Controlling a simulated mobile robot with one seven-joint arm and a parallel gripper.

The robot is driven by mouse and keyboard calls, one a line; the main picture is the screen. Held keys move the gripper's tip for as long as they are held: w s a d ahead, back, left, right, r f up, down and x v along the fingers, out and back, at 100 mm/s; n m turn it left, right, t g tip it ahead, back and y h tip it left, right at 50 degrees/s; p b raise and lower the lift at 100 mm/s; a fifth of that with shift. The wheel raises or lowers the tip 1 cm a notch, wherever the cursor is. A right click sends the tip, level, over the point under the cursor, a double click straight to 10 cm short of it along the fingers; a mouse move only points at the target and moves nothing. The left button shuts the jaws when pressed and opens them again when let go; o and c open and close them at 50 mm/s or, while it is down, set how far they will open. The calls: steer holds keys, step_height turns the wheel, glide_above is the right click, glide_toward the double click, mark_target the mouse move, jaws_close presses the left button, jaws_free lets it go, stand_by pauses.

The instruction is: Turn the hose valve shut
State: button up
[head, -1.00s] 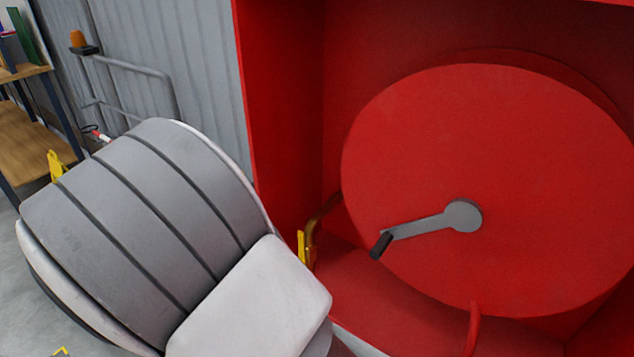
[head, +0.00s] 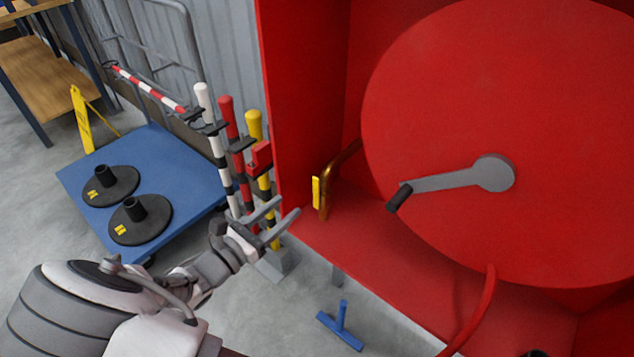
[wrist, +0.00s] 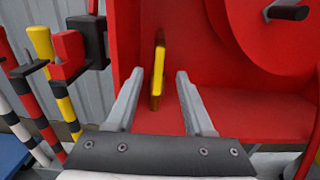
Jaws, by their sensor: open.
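The hose valve's yellow lever (head: 316,192) stands nearly upright beside a bent brass pipe (head: 343,160), inside the red cabinet near its left wall. In the wrist view the lever (wrist: 157,75) appears in the gap between my fingers, farther off than the fingertips. My gripper (head: 289,206) is open and empty, left of the lever and in front of the cabinet's left edge. It also shows in the wrist view (wrist: 160,74), with both fingers pointing towards the lever. The valve body behind the lever is hard to make out.
The red reel (head: 450,110) with its grey crank (head: 445,181) fills the cabinet's right. Striped posts (head: 232,150) stand close behind my gripper. A blue platform (head: 75,180) with black bases is at left. A blue T-shaped piece (head: 340,327) is below the cabinet.

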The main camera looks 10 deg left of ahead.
mark_target(315, 182)
steer(key=b+x, duration=0.2)
steer(key=x, duration=0.9)
steer(key=shift+w+d, duration=0.2)
jaws_close()
stand_by(0.9)
